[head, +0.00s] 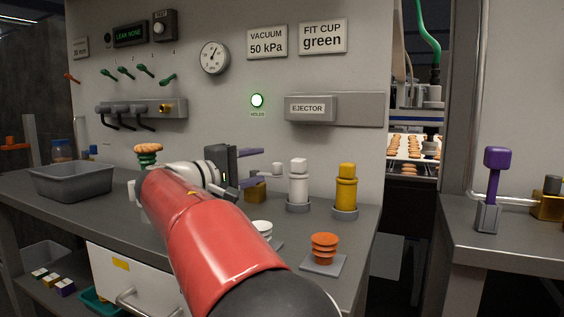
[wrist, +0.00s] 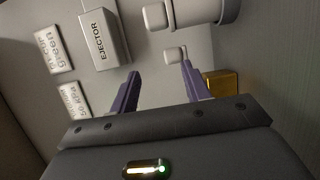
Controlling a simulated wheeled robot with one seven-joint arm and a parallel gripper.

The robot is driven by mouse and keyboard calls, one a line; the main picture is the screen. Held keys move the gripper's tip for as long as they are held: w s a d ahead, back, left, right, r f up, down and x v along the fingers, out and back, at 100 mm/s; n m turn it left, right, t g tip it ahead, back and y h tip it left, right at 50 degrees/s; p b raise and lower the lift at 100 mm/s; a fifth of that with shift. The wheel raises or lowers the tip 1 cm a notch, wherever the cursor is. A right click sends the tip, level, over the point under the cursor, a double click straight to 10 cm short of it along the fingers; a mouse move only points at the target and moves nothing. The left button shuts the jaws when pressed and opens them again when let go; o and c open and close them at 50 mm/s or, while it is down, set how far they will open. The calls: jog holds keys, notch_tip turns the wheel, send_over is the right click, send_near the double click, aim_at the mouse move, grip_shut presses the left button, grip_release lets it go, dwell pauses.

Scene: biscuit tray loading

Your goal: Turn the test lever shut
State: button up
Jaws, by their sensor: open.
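My gripper (head: 256,168) is open above the bench, its purple fingers pointing right in the head view. In the wrist view the gripper (wrist: 159,70) shows a wide gap with nothing clamped. A brass block (head: 257,194) is close by the fingers; it also shows in the wrist view (wrist: 222,82). A small pale knob (head: 278,168) is just beyond the fingertips, and it shows near the right fingertip in the wrist view (wrist: 174,54). Whether this knob belongs to the test lever I cannot tell. A panel box labelled TEST (head: 164,26) has a round knob.
A white cup stack (head: 298,185) and a yellow one (head: 346,188) stand right of my gripper. Orange cups (head: 323,245) are at the bench front. A grey bin (head: 72,182) is at left. The ejector (head: 309,107) is on the wall. A purple-topped stand (head: 497,180) is far right.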

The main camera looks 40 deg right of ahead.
aim_at(273, 168)
jog(key=shift+w+d+f+g, duration=0.15)
jog(key=shift+w+f, duration=0.1)
jog(key=shift+f, duration=0.2)
jog(key=shift+w+d+f+g, duration=0.1)
jog(key=shift+w+f+g, duration=0.1)
jog(key=shift+f, duration=0.25)
jog(key=d, duration=0.5)
jog(key=w+d+p, duration=0.1)
jog(key=d, duration=0.1)
jog(key=shift+d, duration=0.15)
grip_shut()
jog(key=shift+r, duration=0.15)
